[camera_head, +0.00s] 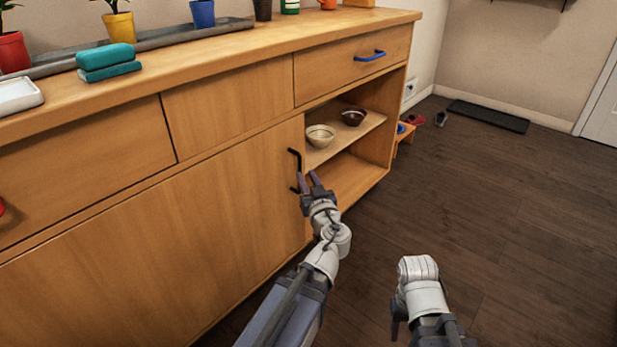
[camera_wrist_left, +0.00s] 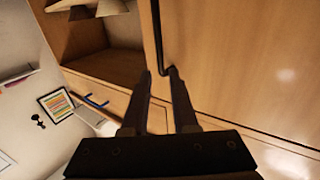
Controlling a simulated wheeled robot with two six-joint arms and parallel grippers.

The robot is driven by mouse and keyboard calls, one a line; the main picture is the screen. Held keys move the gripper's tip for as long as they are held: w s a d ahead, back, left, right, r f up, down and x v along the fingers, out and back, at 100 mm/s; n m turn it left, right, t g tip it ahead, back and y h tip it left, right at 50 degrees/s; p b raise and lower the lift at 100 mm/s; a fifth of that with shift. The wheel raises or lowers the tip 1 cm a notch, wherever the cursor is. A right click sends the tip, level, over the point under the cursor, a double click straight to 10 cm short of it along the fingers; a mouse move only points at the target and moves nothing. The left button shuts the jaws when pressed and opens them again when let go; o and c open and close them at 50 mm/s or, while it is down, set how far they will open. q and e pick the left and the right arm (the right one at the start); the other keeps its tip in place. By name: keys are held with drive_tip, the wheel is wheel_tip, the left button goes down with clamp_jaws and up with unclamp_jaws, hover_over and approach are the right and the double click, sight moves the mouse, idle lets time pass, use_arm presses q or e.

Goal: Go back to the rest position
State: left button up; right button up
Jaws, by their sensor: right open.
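My left gripper (camera_head: 307,180) is at the front of the wooden cabinet (camera_head: 200,220), close to the black bar handle (camera_head: 294,160) of the shut lower door. In the left wrist view its two fingers (camera_wrist_left: 162,95) stand apart with nothing held between them. The black handle (camera_wrist_left: 163,45) shows just beyond the fingertips; I cannot tell if they touch it. My right arm's wrist (camera_head: 418,270) is at the lower right, over the floor and away from the cabinet. Its gripper is mostly hidden; only a dark part (camera_head: 396,312) shows beside the wrist.
An open shelf holds a pale bowl (camera_head: 320,136) and a dark bowl (camera_head: 353,117). A drawer with a blue handle (camera_head: 370,56) is shut above. A teal sponge-like block (camera_head: 107,62) and potted plants stand on the countertop.

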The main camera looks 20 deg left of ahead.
use_arm(q)
drive_tip(key=s+d+f+m+g+h+p, duration=0.2)
drive_tip(key=s+d+m+g+h+p, duration=0.8)
drive_tip(key=s+d+g+p, duration=0.75)
wheel_tip(320, 180, up, 37)
drive_tip(key=s+d+m+t+p, duration=0.1)
drive_tip(key=s+d+t+p, duration=0.1)
drive_tip(key=p, duration=3.7)
drive_tip(key=shift+s+d+t+y, duration=0.3)
drive_tip(key=shift+s+d+t, duration=0.05)
drive_tip(key=shift+s+d, duration=0.1)
drive_tip(key=shift+a, duration=0.15)
